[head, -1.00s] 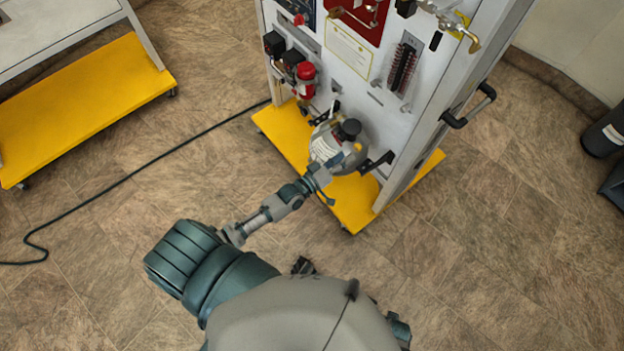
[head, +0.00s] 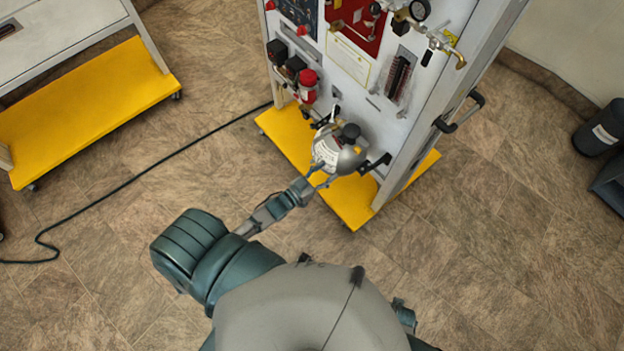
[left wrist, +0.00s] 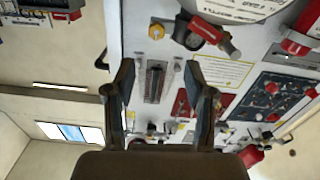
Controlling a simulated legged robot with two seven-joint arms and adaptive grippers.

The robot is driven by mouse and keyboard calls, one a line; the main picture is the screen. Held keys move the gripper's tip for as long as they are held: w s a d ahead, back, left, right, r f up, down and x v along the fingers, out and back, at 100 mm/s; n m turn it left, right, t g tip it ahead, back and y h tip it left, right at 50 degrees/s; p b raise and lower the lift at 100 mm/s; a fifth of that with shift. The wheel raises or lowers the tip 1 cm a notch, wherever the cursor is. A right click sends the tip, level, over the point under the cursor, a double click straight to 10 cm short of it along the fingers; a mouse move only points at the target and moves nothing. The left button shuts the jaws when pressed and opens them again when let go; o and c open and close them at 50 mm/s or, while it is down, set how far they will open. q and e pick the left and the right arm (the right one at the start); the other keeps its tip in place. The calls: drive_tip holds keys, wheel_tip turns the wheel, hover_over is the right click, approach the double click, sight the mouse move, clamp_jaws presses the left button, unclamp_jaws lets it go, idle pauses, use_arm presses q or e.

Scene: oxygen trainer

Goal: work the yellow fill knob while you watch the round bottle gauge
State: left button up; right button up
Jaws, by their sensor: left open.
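The trainer panel (head: 345,65) stands upright on a yellow base, with a silver-grey round bottle (head: 335,152) low on its front. My left gripper (head: 320,177) is open and empty, just in front of the bottle and seemingly apart from it. In the left wrist view the two fingers (left wrist: 160,72) are spread, with the panel beyond them. A small yellow knob (left wrist: 156,31) shows there above the fingertips, beside a dark round fitting (left wrist: 188,32) with a red part. I cannot tell whether that fitting is the bottle gauge; no reading is legible. My right gripper is not in view.
A yellow-shelved cart (head: 85,105) stands at the left. A black cable (head: 150,170) crosses the tiled floor to the panel. A black side handle (head: 460,112) juts from the panel's right. A dark bin (head: 602,130) stands at far right.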

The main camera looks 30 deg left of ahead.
sight(355, 151)
use_arm(q)
drive_tip(key=x, duration=1.2)
drive_tip(key=shift+d, duration=0.25)
drive_tip(key=v, duration=1.7)
drive_tip(key=shift+s, duration=0.3)
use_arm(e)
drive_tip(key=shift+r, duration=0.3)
use_arm(q)
drive_tip(key=shift+a+r, duration=0.1)
